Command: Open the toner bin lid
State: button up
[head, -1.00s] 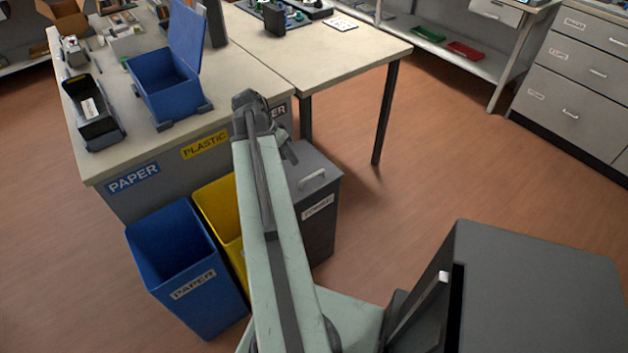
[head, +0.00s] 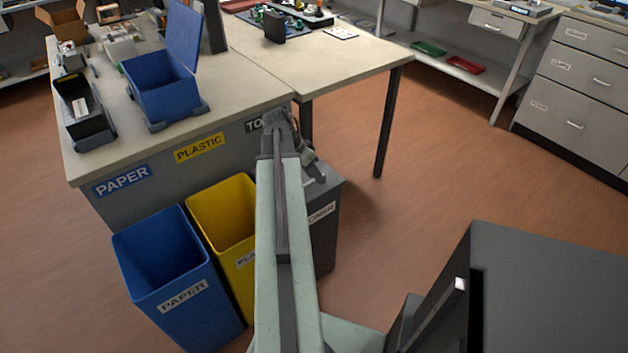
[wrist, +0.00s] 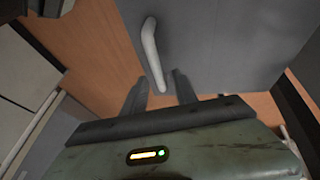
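The toner bin (head: 323,240) is dark grey with a white label. It stands at the right end of the row of bins, partly hidden behind my arm. Its lid (wrist: 215,40) looks shut in the head view. A pale bar handle (wrist: 152,52) runs along the lid in the wrist view. My gripper (wrist: 160,79) is over the lid, its two dark fingers apart. The handle's near end shows between the fingertips; I cannot tell whether they touch it. In the head view my gripper (head: 308,165) is small and partly hidden by my arm.
A yellow plastic bin (head: 228,215) and a blue paper bin (head: 165,255) stand to the left. The table (head: 240,90) rises behind the bins, with a blue open-lidded box (head: 165,90) on it. Open floor (head: 420,190) lies to the right.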

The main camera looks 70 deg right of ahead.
jog(key=shift+r, duration=0.1)
grip_shut()
dwell(1.2)
